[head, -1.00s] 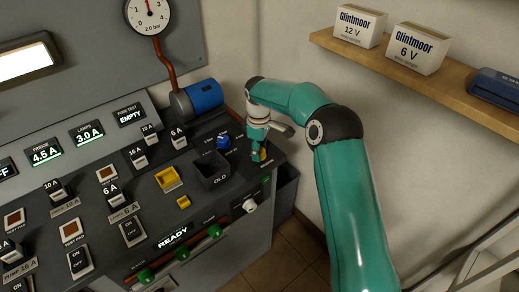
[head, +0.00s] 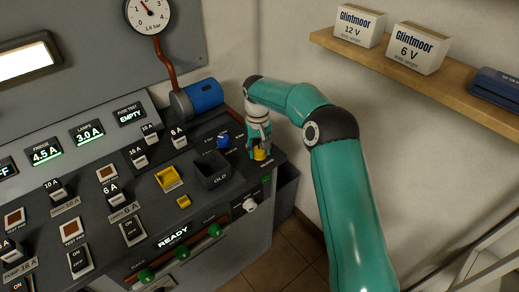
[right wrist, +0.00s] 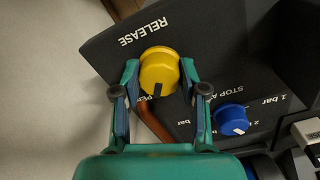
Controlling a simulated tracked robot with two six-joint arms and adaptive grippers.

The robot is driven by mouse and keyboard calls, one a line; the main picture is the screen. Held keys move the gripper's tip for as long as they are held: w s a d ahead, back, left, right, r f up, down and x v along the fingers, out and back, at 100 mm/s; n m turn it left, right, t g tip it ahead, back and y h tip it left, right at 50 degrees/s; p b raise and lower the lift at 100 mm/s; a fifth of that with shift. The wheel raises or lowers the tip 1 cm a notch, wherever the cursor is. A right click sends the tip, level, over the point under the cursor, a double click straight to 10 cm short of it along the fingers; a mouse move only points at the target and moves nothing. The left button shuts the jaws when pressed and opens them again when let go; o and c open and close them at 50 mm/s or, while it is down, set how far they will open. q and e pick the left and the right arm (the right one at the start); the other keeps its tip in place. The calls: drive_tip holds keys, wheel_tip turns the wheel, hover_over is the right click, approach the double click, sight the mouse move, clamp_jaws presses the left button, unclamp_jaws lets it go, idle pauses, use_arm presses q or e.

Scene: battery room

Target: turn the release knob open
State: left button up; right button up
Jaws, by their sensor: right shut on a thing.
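The yellow release knob (right wrist: 159,72) sits on the dark panel under the word RELEASE in the right wrist view. It also shows in the head view (head: 261,154) near the right end of the console. My right gripper (right wrist: 160,78) is shut on the knob, with one finger on each side of it. The knob's dark pointer mark is at its lower edge in the right wrist view, near lettering that is partly hidden. In the head view my right gripper (head: 261,148) points down over the knob. My left gripper is not in view.
A blue knob (right wrist: 231,119) marked in bar stands beside the release knob. An open black bin marked OLD (head: 212,170) and a yellow holder (head: 168,179) lie left of my gripper. A wall shelf (head: 430,75) is at upper right.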

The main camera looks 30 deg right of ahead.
sight(258, 149)
drive_tip(key=shift+w+m, duration=0.1)
drive_tip(key=shift+m, duration=1)
drive_tip(key=shift+r, duration=0.1)
drive_tip(key=o, duration=1.1)
drive_tip(key=shift+o, duration=0.2)
wheel_tip(258, 149, up, 12)
drive_tip(key=shift+a, duration=0.15)
